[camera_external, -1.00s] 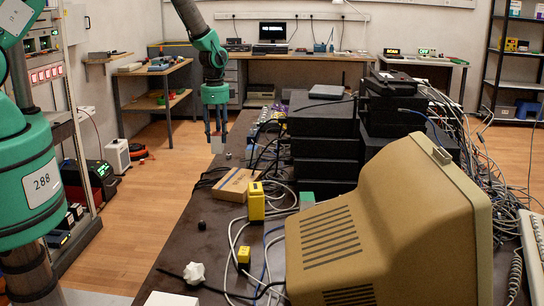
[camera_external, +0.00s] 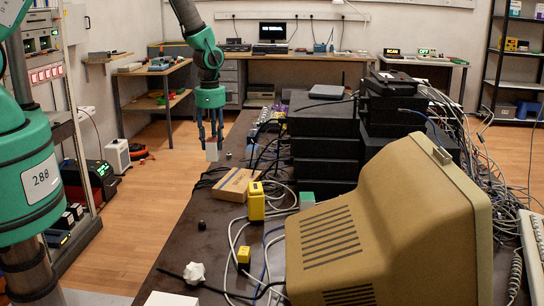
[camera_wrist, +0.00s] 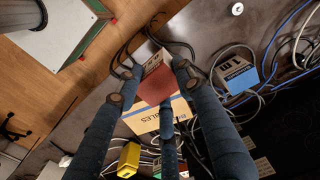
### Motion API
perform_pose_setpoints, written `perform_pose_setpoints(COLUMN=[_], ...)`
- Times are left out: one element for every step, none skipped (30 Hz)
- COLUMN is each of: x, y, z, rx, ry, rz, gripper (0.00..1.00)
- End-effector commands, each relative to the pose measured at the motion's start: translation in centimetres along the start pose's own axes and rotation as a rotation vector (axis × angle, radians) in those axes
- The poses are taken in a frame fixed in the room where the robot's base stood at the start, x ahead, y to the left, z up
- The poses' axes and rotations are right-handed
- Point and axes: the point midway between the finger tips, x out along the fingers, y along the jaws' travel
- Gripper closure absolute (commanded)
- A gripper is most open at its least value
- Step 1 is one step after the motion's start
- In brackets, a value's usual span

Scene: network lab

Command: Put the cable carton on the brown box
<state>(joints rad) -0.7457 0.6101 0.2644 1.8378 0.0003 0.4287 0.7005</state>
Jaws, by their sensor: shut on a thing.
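My gripper (camera_external: 211,137) hangs above the left edge of the dark bench, its fingers closed around a small carton, seemingly the cable carton (camera_external: 212,152). This carton shows a pale side in the external view and a reddish-brown face in the wrist view (camera_wrist: 156,86). The brown box (camera_external: 237,184), flat cardboard with a blue stripe, lies on the bench nearer the external camera. In the wrist view the brown box (camera_wrist: 143,122) shows behind the held carton and fingers, partly hidden, with lettering ending in "BLES". The held carton appears apart from it.
A yellow device (camera_external: 256,201) stands right of the brown box, with loose cables around it. Stacked black units (camera_external: 323,140) and a large beige monitor (camera_external: 385,225) fill the bench's right side. The bench's left strip (camera_external: 190,240) is mostly clear.

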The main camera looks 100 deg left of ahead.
Motion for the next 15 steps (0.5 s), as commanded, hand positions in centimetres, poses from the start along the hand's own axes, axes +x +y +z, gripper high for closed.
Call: perform_pose_setpoints(x=[-0.5, -0.7, -0.9, -1.1, -1.2, -1.4, -1.5, -1.6, -1.8, -1.9, -2.0, -2.2, -2.2, -2.3, -2.4], y=[2.0, 3.0, 4.4, 5.5, 6.5, 7.8, 8.8, 9.7, 10.9, 11.8, 12.5, 13.4, 14.1, 14.7, 15.3], z=[0.2, 0.2, 0.5, 0.7, 0.9, 1.2, 1.4, 1.7, 2.0, 2.3, 2.5, 2.8, 3.1, 3.4, 3.6], rx=[0.008, 0.010, 0.014, 0.016, 0.017, 0.020, 0.023, 0.024, 0.027, 0.029, 0.029, 0.031, 0.033, 0.034, 0.034], ry=[-0.002, -0.001, -0.001, -0.001, -0.001, -0.001, -0.001, -0.001, 0.000, -0.001, -0.001, 0.000, -0.001, -0.001, 0.000], rz=[0.001, 0.000, 0.001, 0.001, 0.001, 0.000, 0.001, 0.001, 0.000, 0.001, 0.000, 0.000, 0.001, 0.001, 0.000], gripper=[0.93, 0.93, 0.93, 0.93, 0.93, 0.93, 0.93, 0.93, 0.93, 0.93, 0.93, 0.93, 0.93, 0.93, 0.93])
